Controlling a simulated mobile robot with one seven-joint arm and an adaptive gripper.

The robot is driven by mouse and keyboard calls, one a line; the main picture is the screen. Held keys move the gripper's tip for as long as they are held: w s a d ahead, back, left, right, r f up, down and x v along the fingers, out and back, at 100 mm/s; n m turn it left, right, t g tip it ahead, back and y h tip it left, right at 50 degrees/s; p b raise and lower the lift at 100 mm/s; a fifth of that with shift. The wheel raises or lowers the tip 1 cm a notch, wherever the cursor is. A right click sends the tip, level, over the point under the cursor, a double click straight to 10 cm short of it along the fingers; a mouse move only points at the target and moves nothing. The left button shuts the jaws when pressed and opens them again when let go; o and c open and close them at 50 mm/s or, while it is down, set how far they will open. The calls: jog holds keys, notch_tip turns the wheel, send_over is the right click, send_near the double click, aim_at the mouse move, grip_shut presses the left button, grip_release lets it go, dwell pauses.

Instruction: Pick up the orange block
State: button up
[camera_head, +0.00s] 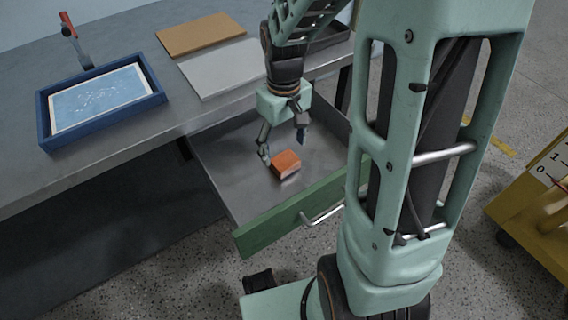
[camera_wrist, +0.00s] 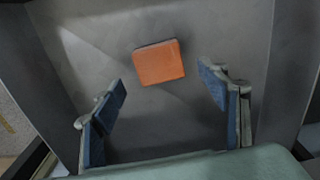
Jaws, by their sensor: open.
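The orange block (camera_head: 286,164) lies on the metal floor of an open drawer (camera_head: 236,188) with a green front. In the wrist view the block (camera_wrist: 159,62) sits a little beyond the fingertips, roughly centred between them, with nothing touching it. My gripper (camera_head: 284,146) is inside the drawer space, pointing down, close to the block. In the wrist view my gripper (camera_wrist: 162,85) shows two blue-padded fingers spread wide and empty. No part of the block looks hidden in the wrist view.
The drawer's green front (camera_head: 290,218) and side walls surround the block. The grey workbench (camera_head: 125,110) above carries a blue tray (camera_head: 100,98), a red-handled tool (camera_head: 72,36), a brown board (camera_head: 200,34) and a light grey board (camera_head: 222,68). A yellow cart (camera_head: 535,205) stands at right.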

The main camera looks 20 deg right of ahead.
aim_at(285, 159)
jog(key=f, duration=0.2)
jog(key=f+b, duration=0.2)
jog(key=f, duration=0.1)
jog(key=shift+s+f, duration=0.25)
jog(key=shift+f, duration=0.05)
jog(key=shift+d, duration=0.1)
jog(key=shift+c, duration=0.6)
jog(key=shift+r, duration=0.1)
jog(key=c, duration=1.2)
notch_tip(285, 159, up, 10)
jog(key=p, duration=0.3)
